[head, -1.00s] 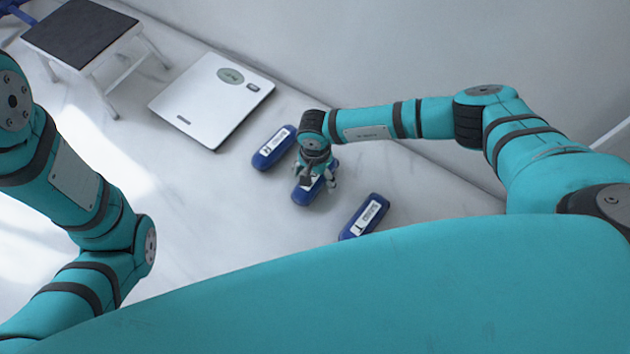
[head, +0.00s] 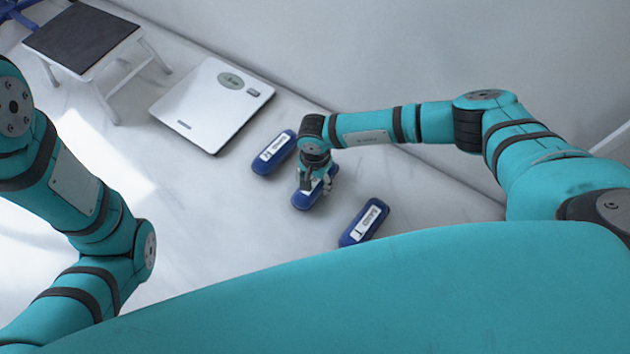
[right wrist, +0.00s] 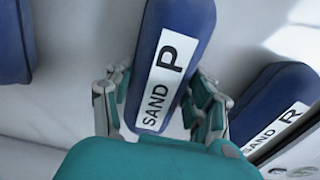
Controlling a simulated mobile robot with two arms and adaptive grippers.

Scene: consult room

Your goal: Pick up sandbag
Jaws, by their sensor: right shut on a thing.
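Three blue sandbags with white labels lie on the floor in the head view. My right gripper (head: 315,184) is shut on the middle sandbag (head: 305,200), one finger on each long side. In the right wrist view this sandbag (right wrist: 180,30) reads "SAND P", with the gripper (right wrist: 160,105) around it. I cannot tell whether it is lifted off the floor. Another sandbag (head: 274,152) lies to its upper left, and a third (head: 364,222) to its lower right. The wrist view shows a neighbouring sandbag marked "SAND R" (right wrist: 275,105) at right. My left gripper is out of view.
A white scale (head: 205,115) lies on the floor left of the sandbags. A step stool (head: 85,40) with a dark top stands at the upper left. The wall (head: 400,60) runs close behind the sandbags.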

